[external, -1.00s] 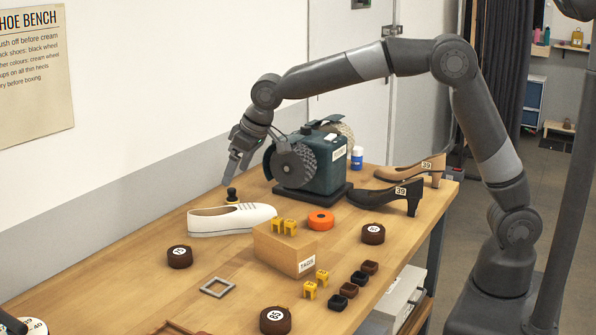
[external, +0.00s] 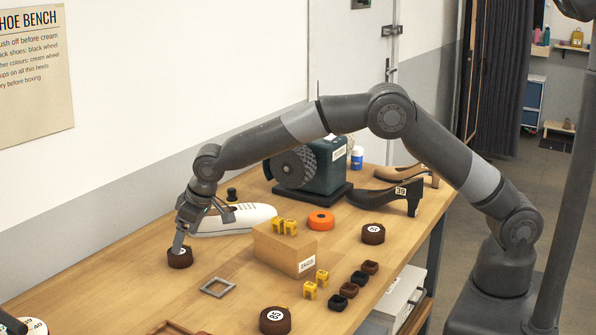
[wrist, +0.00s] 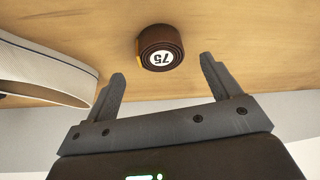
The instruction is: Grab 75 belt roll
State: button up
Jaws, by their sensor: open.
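The 75 belt roll (wrist: 160,46) is a dark brown coil with a white round label reading 75, lying flat on the bench in the wrist view. In the external view the belt roll (external: 180,260) is at the left of the bench, partly hidden by a finger. My gripper (wrist: 162,72) is open and empty. Its two fingers point toward the roll, with the roll ahead of and between their tips in the wrist view. In the external view my gripper (external: 184,245) is low over the roll; I cannot tell whether it touches.
A white shoe (external: 236,218) lies just behind and right of my gripper. Bare bench lies left of the roll.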

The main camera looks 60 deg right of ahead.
aim_at(180, 257)
jog(key=x, duration=0.5)
jog(key=shift+w, duration=0.1)
jog(key=c, duration=1.1)
jog(key=shift+a+r, duration=0.1)
jog(key=shift+r, duration=0.05)
